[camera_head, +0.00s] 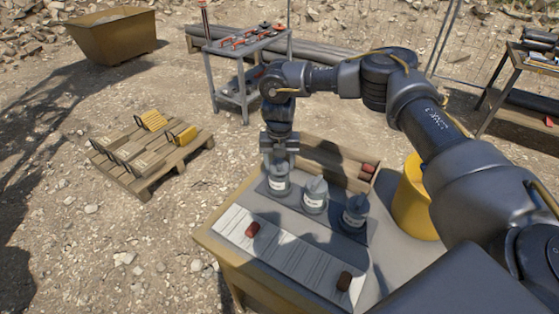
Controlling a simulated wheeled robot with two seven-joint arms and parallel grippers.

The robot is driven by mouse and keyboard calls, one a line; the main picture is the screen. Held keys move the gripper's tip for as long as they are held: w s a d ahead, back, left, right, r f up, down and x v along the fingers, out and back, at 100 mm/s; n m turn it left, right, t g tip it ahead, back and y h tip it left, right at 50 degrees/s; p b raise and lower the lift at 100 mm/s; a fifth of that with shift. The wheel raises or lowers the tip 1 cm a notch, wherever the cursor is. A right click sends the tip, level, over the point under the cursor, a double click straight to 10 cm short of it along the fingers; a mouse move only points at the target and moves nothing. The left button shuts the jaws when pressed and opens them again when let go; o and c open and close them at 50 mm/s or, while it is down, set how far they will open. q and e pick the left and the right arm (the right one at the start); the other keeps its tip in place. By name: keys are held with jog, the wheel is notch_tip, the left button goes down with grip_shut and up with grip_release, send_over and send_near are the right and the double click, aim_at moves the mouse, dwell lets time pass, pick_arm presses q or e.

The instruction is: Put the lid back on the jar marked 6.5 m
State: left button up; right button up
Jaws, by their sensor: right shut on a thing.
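Three grey jars with white labels stand in a row on a dark mat on the table: a left jar (279,184), a middle jar (314,198) and a right jar (354,214). The label writing is too small to read, so I cannot tell which is marked 6.5 m. My right gripper (280,163) points down directly over the left jar, at its top. It is shut on what seems to be the lid, mostly hidden by the fingers. I cannot tell whether that lid touches the jar. My left gripper is not in view.
A white sheet (290,256) lies in front of the jars, with a red piece (252,229) and a brown piece (344,281) on it. A wooden tray (330,170) with a red piece (368,168) stands behind. A yellow bucket (413,204) is at the right.

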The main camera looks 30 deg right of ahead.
jog(key=shift+r+p, duration=0.1)
jog(key=shift+p, duration=0.3)
dwell(1.1)
jog(key=shift+f, duration=0.2)
dwell(0.7)
dwell(0.6)
jog(key=o, duration=1.4)
jog(key=shift+o, duration=0.2)
jog(key=shift+r+p, duration=0.15)
jog(key=shift+p, duration=0.2)
jog(key=shift+r+p, duration=2.7)
jog(key=shift+r, duration=0.7)
